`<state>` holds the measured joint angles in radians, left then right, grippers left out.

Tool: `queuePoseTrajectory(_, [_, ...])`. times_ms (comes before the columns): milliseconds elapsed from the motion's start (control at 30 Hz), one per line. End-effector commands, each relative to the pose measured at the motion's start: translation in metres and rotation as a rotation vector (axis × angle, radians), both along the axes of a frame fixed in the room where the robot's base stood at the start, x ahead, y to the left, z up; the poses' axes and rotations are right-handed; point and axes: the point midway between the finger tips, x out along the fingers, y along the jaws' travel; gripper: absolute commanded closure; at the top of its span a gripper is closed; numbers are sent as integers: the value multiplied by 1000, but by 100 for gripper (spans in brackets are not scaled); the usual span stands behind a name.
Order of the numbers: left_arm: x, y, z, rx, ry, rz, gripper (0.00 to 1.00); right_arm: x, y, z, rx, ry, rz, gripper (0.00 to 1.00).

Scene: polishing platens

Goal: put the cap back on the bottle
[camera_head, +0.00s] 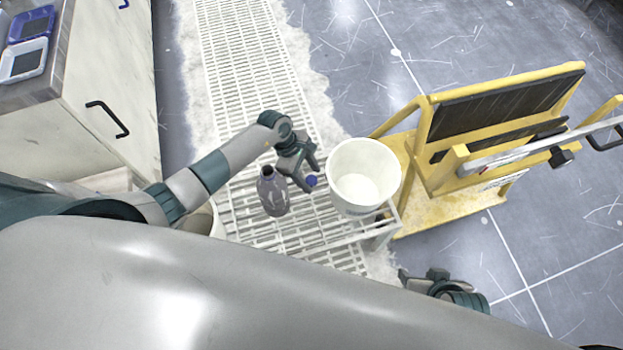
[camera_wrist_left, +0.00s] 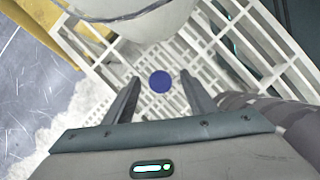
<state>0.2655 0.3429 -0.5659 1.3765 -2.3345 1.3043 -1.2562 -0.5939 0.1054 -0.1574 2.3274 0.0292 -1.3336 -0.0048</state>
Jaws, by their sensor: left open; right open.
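The bottle (camera_head: 272,192) is grey-purple and stands upright with its dark mouth uncovered, on the white slatted rack. The round blue cap (camera_head: 311,181) is just right of the bottle. In the left wrist view the cap (camera_wrist_left: 160,82) shows between my left fingertips, with a gap on each side; its exact height relative to them is unclear. My left gripper (camera_head: 312,174) is open, right of the bottle's mouth. My right gripper (camera_head: 424,277) is open and empty at the lower right, well away from bottle and cap; its fingers are small in view.
A white bucket (camera_head: 341,195) stands close to the right of the cap and left gripper. A yellow stand (camera_head: 415,215) with a dark panel is beyond it. The white slatted rack (camera_head: 240,70) runs to the back. A cabinet (camera_head: 105,85) is at left.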

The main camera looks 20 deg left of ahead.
Motion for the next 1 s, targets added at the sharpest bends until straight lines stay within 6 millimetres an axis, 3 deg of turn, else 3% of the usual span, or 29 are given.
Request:
queuePoseTrajectory(267, [0, 0, 0, 0, 0, 0, 49, -1, 0, 0, -1, 2, 1, 54])
queuePoseTrajectory(467, [0, 0, 0, 0, 0, 0, 92, -1, 0, 0, 0, 2, 1, 54])
queuePoseTrajectory(833, [0, 0, 1, 0, 0, 0, 93, -1, 0, 0, 0, 3, 1, 54])
queuePoseTrajectory(1000, [1, 1, 10, 1, -3, -1, 93, -2, -1, 1, -3, 8, 1, 54])
